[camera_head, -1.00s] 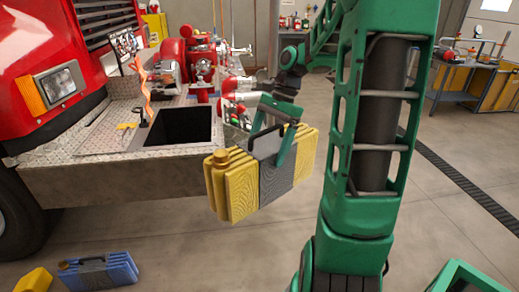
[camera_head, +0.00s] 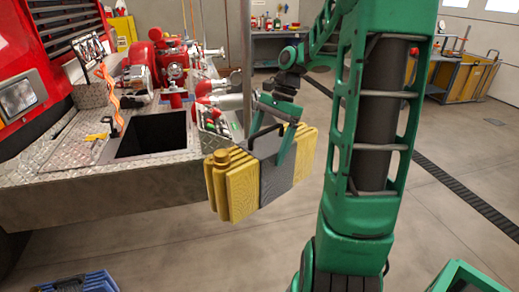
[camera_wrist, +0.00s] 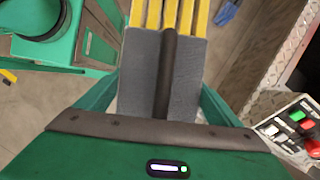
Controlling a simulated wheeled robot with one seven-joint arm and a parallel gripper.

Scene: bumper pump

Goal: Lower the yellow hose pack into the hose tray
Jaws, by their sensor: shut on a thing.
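The yellow hose pack (camera_head: 232,188), with a grey band around its middle and a black handle on top, hangs in the air in front of the truck's bumper. My gripper (camera_head: 278,130) is shut on it from above; in the wrist view the pack (camera_wrist: 160,85) lies between my two green fingers (camera_wrist: 162,100). The hose tray looks to be the dark square opening (camera_head: 153,135) in the diamond-plate bumper, up and left of the pack. Its bottom is too dark to see. The pack is apart from the bumper and outside the opening.
Red pump fittings (camera_head: 172,70) stand behind the opening. An orange strap (camera_head: 112,95) rises at its left. A control panel with buttons (camera_wrist: 295,125) is at the bumper's right end. Open floor (camera_head: 440,220) is at right.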

